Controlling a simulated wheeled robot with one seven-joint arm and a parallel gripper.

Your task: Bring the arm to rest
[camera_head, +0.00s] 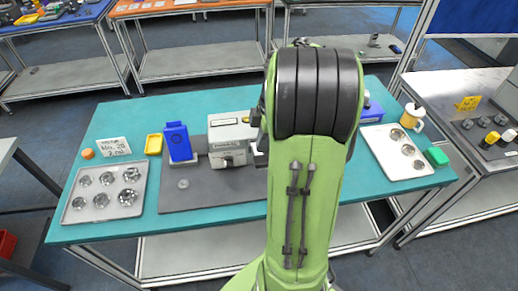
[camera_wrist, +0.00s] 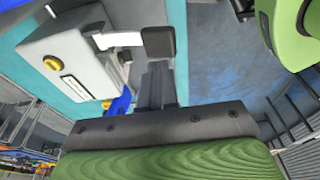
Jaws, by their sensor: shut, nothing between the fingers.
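My arm (camera_head: 310,190) is raised in front of the workbench, green with a black ribbed joint at its top. It hides the bench's middle right part and most of my gripper in the head view. In the wrist view my gripper (camera_wrist: 157,84) shows with its dark fingers together and nothing between them. A grey box-shaped machine (camera_wrist: 72,62) with a yellow knob stands close by, to the left of the fingers. The same machine (camera_head: 232,137) appears just left of my arm in the head view.
The mat's front (camera_head: 210,195) is mostly clear.

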